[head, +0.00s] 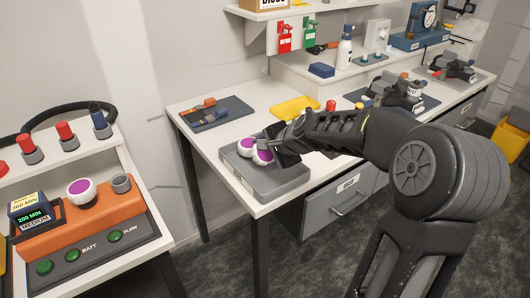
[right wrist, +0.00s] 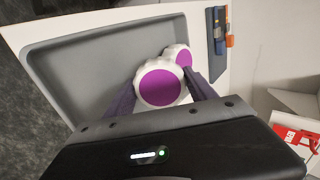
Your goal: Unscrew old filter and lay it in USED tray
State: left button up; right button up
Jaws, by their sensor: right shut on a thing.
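My right gripper (head: 278,150) is shut on a white filter with a purple face (head: 262,156), at the grey tray (head: 262,188) on the bench's near corner. In the right wrist view the held filter (right wrist: 160,86) sits between the two fingers. A second filter of the same look (head: 246,146) is right behind it; it also shows in the right wrist view (right wrist: 181,56), partly covered. I cannot tell whether the held filter touches the tray floor. No label on this tray is readable. Another purple-faced filter (head: 80,191) sits on the orange unit (head: 95,222) beside a bare grey port (head: 121,183). My left gripper is out of view.
A dark tray with tools (head: 216,113) and a yellow tray (head: 296,107) lie farther back on the bench. Red and green tags (head: 284,38) hang on the wall. The unit's stand is left, across a floor gap. The grey tray's near part is clear.

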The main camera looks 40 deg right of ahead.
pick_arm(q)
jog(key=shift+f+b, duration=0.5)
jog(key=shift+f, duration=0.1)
pick_arm(e)
jog(key=shift+f, duration=0.65)
